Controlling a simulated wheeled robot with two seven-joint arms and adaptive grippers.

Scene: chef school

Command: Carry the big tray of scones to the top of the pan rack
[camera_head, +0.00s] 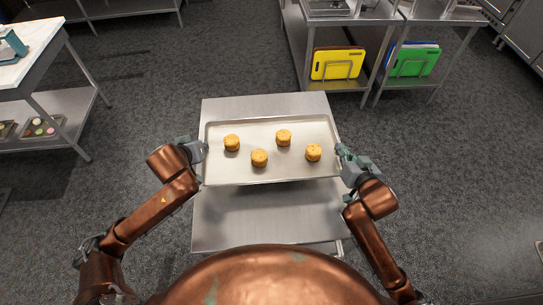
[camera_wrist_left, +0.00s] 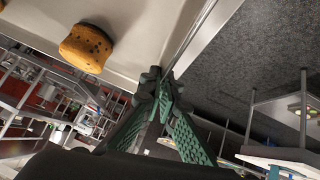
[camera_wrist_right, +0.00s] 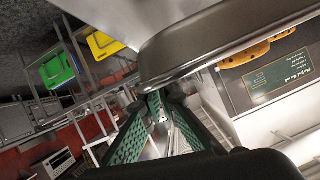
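The big tray (camera_head: 222,175) is a shallow silver sheet pan, roughly level, with several round golden scones (camera_head: 259,158) standing on it. It is over a flat metal surface (camera_head: 265,215), which looks like the top of the pan rack; I cannot tell if they touch. My left gripper (camera_head: 203,150) is shut on the tray's left rim. The left wrist view shows its green fingertips (camera_wrist_left: 163,88) together at the rim, near one scone (camera_wrist_left: 86,47). My right gripper (camera_head: 342,152) is at the right rim. In the right wrist view its fingertips (camera_wrist_right: 163,97) close at the rim (camera_wrist_right: 165,65).
A marble-topped table (camera_head: 30,52) stands at the left. Steel shelving at the back right holds yellow (camera_head: 338,63) and green (camera_head: 414,61) cutting boards. Another steel table (camera_head: 100,10) is at the back left. Dark floor lies clear on both sides of the rack.

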